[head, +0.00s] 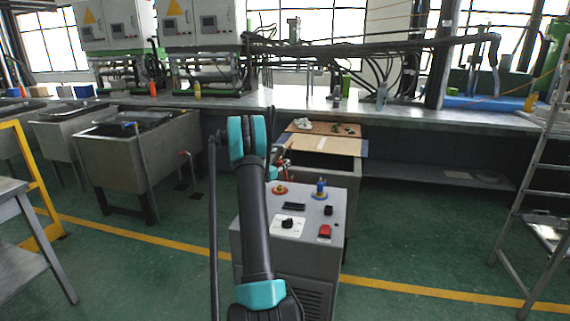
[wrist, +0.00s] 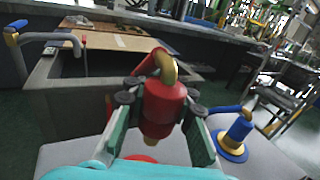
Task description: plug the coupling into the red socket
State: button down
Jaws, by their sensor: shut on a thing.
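My gripper (wrist: 160,112) is shut on the red coupling (wrist: 165,100) in the wrist view, one finger on each side of its body. The coupling looks about upright, with a brass tip pointing down and a red and brass bend at its top. The red socket (head: 279,190) is on the back left of the grey cabinet top in the head view. In the wrist view a strip of red (wrist: 140,158) shows below the coupling, mostly hidden by my gripper. The brass tip appears above it; the exact gap cannot be told. My arm hides most of the gripper in the head view.
A blue coupling stands on a blue and yellow socket (head: 320,190), right of the red socket; it also shows in the wrist view (wrist: 236,136). The grey cabinet (head: 325,235) has a knob and switches in front. An open bin with cardboard (head: 325,144) stands behind.

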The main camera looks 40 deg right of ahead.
jog(key=shift+f, duration=2.6)
jog(key=shift+f, duration=0.8)
